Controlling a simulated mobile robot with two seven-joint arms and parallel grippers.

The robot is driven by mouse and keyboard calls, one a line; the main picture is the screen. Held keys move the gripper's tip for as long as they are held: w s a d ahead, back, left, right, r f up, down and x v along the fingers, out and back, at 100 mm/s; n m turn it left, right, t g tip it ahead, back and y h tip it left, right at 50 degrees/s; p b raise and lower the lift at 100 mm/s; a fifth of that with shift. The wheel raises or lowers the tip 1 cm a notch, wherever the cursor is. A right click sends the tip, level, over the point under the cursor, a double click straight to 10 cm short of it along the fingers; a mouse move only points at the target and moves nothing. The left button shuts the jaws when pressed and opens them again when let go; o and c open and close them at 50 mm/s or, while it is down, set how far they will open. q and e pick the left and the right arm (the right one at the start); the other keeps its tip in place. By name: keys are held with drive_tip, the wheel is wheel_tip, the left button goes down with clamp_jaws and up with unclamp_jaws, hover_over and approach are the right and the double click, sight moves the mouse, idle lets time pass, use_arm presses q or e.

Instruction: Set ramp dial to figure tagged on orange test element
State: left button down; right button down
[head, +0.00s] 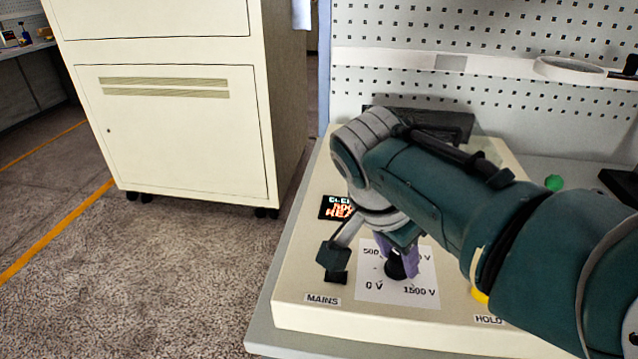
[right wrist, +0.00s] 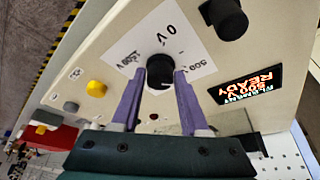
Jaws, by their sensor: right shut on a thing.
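The ramp dial (head: 396,268) is a black knob on a white scale plate (head: 372,291) with 0 V, 500 and 1500 V marks; another mark is partly hidden by my arm. My right gripper (head: 398,262) has its purple fingers on both sides of the knob, shut on it. The right wrist view shows the knob (right wrist: 160,70) between the fingertips. I cannot tell where its pointer stands. My left gripper is out of view.
A black switch (head: 335,276) labelled MAINS stands left of the dial. A yellow button (right wrist: 96,88) is on its other side, near the HOLD label. A pegboard (head: 480,110) rises behind the panel. A cream cabinet (head: 175,130) stands at left, with open floor before it.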

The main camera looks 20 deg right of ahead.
idle(0.5)
drive_tip(key=shift+c, duration=2.1)
unclamp_jaws()
drive_tip(key=shift+r, duration=0.1)
drive_tip(key=shift+a+r, duration=0.15)
drive_tip(key=shift+r, duration=0.2)
drive_tip(key=w+p+v, duration=0.1)
drive_tip(key=p+v, duration=0.1)
drive_tip(key=v, duration=0.6)
drive_tip(key=shift+s+a+r, duration=0.15)
drive_tip(key=shift+s+r, duration=0.25)
drive_tip(key=shift+s, duration=0.15)
